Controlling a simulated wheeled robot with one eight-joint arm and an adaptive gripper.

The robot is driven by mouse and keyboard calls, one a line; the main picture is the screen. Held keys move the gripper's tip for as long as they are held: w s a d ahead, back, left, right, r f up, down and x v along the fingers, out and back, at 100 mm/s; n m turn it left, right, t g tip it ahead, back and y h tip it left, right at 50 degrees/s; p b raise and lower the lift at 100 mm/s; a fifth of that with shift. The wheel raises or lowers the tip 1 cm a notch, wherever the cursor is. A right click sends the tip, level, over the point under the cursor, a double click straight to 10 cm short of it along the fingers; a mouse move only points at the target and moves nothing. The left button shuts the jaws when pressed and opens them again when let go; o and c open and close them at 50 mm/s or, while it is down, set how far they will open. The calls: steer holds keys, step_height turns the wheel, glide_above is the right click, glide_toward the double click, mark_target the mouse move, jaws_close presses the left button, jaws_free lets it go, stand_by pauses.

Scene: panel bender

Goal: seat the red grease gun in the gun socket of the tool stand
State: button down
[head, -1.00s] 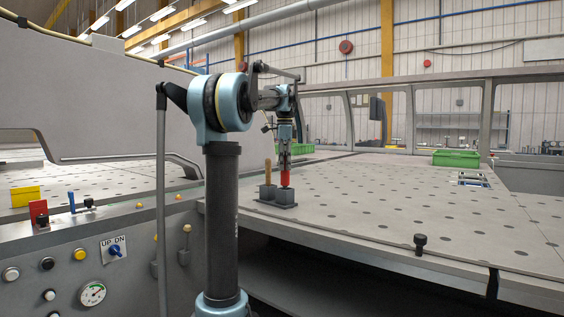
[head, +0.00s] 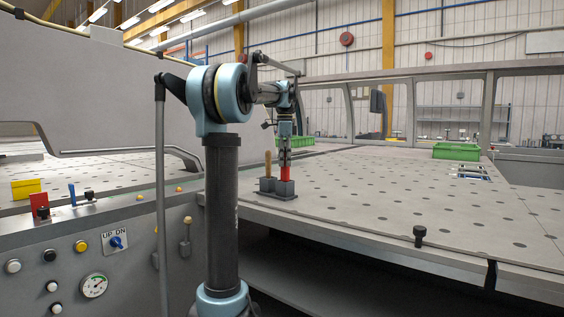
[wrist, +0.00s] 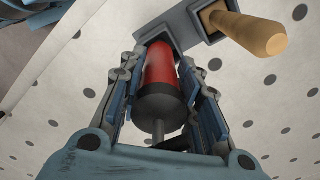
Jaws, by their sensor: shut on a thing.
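My gripper (head: 285,161) points straight down over the tool stand (head: 284,197) on the perforated table. It is shut on the red grease gun (head: 286,174), which stands upright. The gun's red barrel and dark end cap show between the fingers in the wrist view (wrist: 160,72). The gun's lower end meets the right-hand grey socket block (head: 285,187) and is hidden there, so how deep it sits cannot be told. In the wrist view the stand (wrist: 172,30) lies just beyond the gun.
A wooden-handled tool (head: 268,162) stands in the neighbouring socket, close to the left of my gripper. A green bin (head: 456,151) and a black knob (head: 420,235) are farther right. The table around the stand is clear.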

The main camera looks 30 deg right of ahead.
steer(key=shift+f, duration=0.35)
stand_by(0.4)
steer(key=c, duration=1.1)
jaws_free()
steer(key=shift+r, duration=0.1)
step_height(320, 180, up, 12)
steer(key=shift+w+f, duration=0.15)
steer(key=shift+a, duration=0.1)
